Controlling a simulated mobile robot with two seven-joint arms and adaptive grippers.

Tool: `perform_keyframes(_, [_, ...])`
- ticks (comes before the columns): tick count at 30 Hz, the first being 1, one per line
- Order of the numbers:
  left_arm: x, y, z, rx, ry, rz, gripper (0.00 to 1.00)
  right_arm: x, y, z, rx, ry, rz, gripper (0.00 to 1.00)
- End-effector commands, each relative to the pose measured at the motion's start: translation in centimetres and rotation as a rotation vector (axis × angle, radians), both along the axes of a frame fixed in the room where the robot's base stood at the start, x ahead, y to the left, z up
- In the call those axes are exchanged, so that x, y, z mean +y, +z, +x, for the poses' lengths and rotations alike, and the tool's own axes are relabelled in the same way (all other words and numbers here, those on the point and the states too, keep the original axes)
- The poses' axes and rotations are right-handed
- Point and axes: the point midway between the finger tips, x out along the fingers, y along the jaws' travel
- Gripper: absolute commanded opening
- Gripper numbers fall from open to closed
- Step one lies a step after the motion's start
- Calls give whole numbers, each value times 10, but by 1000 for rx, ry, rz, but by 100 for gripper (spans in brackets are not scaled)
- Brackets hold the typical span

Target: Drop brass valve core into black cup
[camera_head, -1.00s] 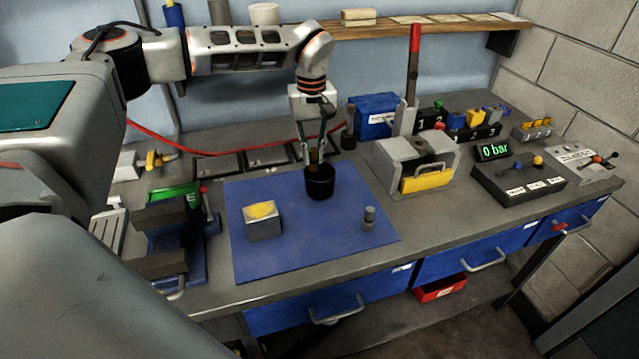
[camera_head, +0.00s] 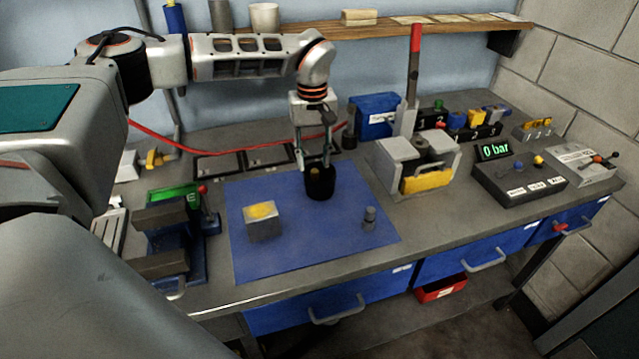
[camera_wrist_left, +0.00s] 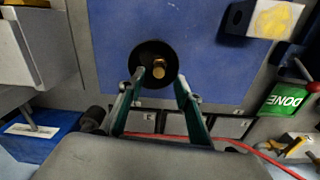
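The black cup (camera_head: 320,188) stands on the blue mat (camera_head: 285,255) near its back edge. The brass valve core (camera_wrist_left: 159,68) sits inside the cup's mouth in the left wrist view, toward one side of the opening. The cup's dark rim (camera_wrist_left: 150,46) shows around it. My left gripper (camera_head: 313,166) is just above the cup, pointing down. Its fingers are apart in the left wrist view (camera_wrist_left: 160,88), with nothing held between them. How deep the core sits is hard to tell. My right gripper is not in view.
A grey block with a yellow top (camera_head: 262,222) and a small grey cylindrical part (camera_head: 369,218) are on the mat. A vise (camera_head: 170,240) is at left. A grey fixture with a yellow front (camera_head: 425,178) is right of the cup. The mat's front is clear.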

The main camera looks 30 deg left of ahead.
Motion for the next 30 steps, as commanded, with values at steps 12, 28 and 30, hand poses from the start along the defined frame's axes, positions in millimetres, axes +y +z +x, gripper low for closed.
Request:
perform_keyframes(12, [0, 68, 1, -5, 0, 1, 34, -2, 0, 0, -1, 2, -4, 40])
perform_keyframes(28, [0, 120, 0, -1, 0, -1, 34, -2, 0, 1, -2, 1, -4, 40])
perform_keyframes(30, [0, 120, 0, -1, 0, -1, 34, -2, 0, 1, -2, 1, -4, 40])
